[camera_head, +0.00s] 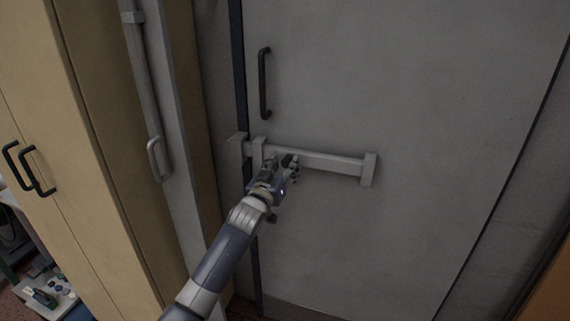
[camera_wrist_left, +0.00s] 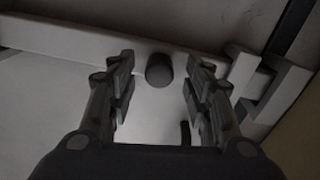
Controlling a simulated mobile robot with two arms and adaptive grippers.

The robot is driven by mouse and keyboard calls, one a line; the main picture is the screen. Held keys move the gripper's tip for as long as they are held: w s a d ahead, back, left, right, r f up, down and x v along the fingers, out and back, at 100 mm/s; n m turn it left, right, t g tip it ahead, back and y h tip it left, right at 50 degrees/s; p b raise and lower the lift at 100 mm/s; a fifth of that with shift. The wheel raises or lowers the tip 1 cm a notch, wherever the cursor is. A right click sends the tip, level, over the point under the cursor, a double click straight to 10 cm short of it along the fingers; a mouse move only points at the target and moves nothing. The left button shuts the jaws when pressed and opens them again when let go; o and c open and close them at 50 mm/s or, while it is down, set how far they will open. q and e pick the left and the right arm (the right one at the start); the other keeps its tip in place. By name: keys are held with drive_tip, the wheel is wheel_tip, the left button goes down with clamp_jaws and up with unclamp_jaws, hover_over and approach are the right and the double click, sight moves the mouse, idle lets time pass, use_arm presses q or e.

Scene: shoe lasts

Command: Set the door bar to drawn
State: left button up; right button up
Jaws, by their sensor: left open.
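The pale grey door bar (camera_head: 330,162) lies level across the grey door (camera_head: 420,90), held in a door bracket (camera_head: 369,169) at its right end and another near the door's left edge. Its left end reaches the keeper (camera_head: 238,144) on the frame; in the left wrist view the bar's end also appears to reach the keeper (camera_wrist_left: 286,92). A dark round knob (camera_wrist_left: 159,70) stands on the bar. My left gripper (camera_head: 281,165) is open at the bar, its fingers (camera_wrist_left: 160,85) on either side of the knob, with gaps showing. My right gripper is out of view.
A dark door handle (camera_head: 264,83) is above the bar. Left of the door are a grey post with a pale handle (camera_head: 159,159) and a tan cabinet (camera_head: 85,130) with dark handles. The door face right of the bar is clear.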

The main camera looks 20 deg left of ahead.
sight(316, 163)
use_arm(q)
drive_tip(key=shift+w, duration=0.6)
clamp_jaws()
drive_tip(key=d+b, duration=0.1)
drive_tip(key=d, duration=0.7)
drive_tip(key=shift+s, duration=0.15)
drive_tip(key=shift+c, duration=1.4)
unclamp_jaws()
drive_tip(key=shift+o, duration=1.4)
drive_tip(key=shift+d, duration=0.15)
